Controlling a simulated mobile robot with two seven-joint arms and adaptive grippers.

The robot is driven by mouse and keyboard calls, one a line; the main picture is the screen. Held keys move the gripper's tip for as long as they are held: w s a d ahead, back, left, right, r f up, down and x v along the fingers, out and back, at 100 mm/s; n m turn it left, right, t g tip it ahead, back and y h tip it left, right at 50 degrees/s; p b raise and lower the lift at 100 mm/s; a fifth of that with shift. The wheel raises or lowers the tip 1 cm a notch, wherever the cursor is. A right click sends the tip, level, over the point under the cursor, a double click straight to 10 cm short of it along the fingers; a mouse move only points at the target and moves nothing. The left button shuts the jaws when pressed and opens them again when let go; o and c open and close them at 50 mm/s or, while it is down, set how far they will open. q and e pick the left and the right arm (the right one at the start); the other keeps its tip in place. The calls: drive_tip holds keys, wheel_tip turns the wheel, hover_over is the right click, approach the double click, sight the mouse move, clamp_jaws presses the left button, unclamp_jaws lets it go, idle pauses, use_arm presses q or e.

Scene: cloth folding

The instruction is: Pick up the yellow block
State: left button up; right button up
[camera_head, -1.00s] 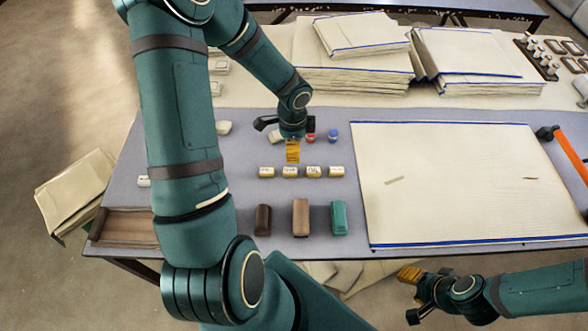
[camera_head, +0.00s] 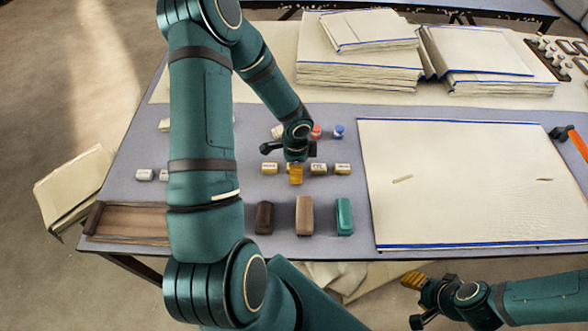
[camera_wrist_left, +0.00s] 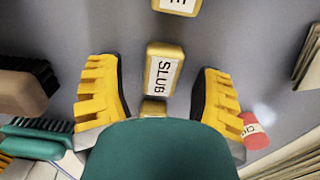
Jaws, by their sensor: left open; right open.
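Several small yellow blocks with white labels stand in a row on the grey table in the head view; the rightmost (camera_head: 342,168) and leftmost (camera_head: 270,168) are clear. My left gripper (camera_head: 296,174) is over the middle of this row and hides part of it. In the left wrist view, a yellow block labelled SLUB (camera_wrist_left: 165,70) lies between its open yellow fingers, with a gap on each side. Another yellow block (camera_wrist_left: 177,5) is cut off at the top edge, and a third is partly hidden by the gripper. My right gripper (camera_head: 414,299) is open and empty, off the table's front edge.
Red (camera_head: 316,131) and blue (camera_head: 338,131) pieces stand behind. A large cream panel (camera_head: 460,185) covers the table's right side.

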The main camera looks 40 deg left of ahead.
use_arm(q)
drive_tip(key=c, duration=1.1)
drive_tip(key=shift+o, duration=0.2)
